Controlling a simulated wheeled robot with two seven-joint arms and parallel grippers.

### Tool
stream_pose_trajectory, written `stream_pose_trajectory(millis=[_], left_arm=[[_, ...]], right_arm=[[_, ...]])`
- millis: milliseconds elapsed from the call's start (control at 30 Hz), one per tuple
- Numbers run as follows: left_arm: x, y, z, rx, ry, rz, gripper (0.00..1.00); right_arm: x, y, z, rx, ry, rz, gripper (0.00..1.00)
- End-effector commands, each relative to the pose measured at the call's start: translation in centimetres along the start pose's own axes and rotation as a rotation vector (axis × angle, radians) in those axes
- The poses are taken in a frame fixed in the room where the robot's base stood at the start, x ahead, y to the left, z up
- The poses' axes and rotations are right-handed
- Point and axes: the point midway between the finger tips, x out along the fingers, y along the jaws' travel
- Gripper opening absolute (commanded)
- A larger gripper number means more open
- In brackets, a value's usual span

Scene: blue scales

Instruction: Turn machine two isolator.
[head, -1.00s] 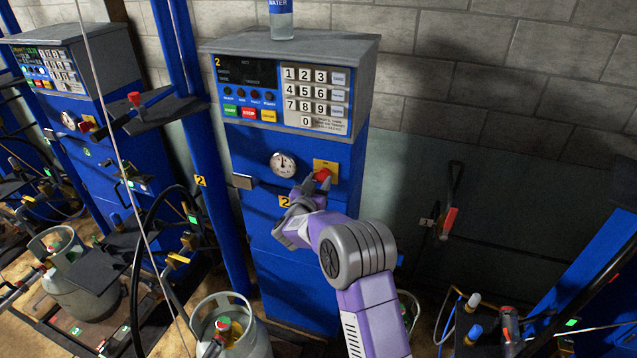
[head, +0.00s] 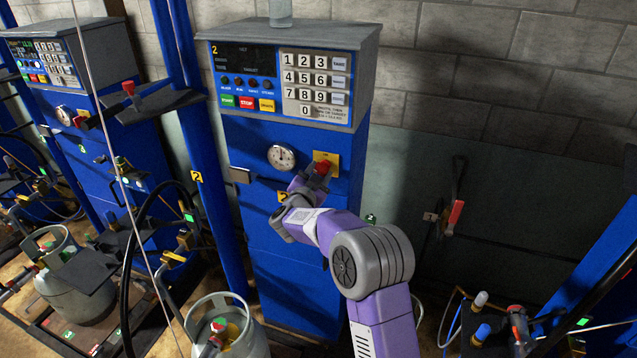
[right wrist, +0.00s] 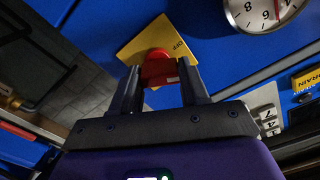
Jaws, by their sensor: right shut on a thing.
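Machine two (head: 232,130) is a blue cabinet with a grey top, a keypad and a yellow "2" label. Its isolator is a red knob (head: 322,166) on a yellow plate (head: 332,158), right of the round gauge (head: 281,157). My right gripper (head: 317,174) is shut on the knob, reaching it from the front. In the right wrist view the red knob (right wrist: 158,64) sits between the two dark fingers (right wrist: 160,84), and the yellow plate (right wrist: 150,38) behind it shows "OFF". The fingers partly hide the knob. My left gripper is not in view.
A gas cylinder (head: 246,344) stands in front of machine two. Another machine (head: 85,95) with a cylinder (head: 72,290) is at the left. A red-handled lever (head: 455,212) is on the wall at the right. A bottle (head: 281,12) stands on machine two.

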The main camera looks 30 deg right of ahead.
Motion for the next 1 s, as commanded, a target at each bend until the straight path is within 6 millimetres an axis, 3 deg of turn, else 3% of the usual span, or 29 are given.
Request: stream_pose_trajectory(millis=[400, 1000], left_arm=[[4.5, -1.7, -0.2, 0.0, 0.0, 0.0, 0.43], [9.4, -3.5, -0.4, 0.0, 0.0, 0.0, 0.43]], right_arm=[[0.0, 0.2, 0.2, 0.398, 0.002, 0.0, 0.14], [0.0, 0.3, 0.0, 0.919, 0.0, 0.001, 0.14]])
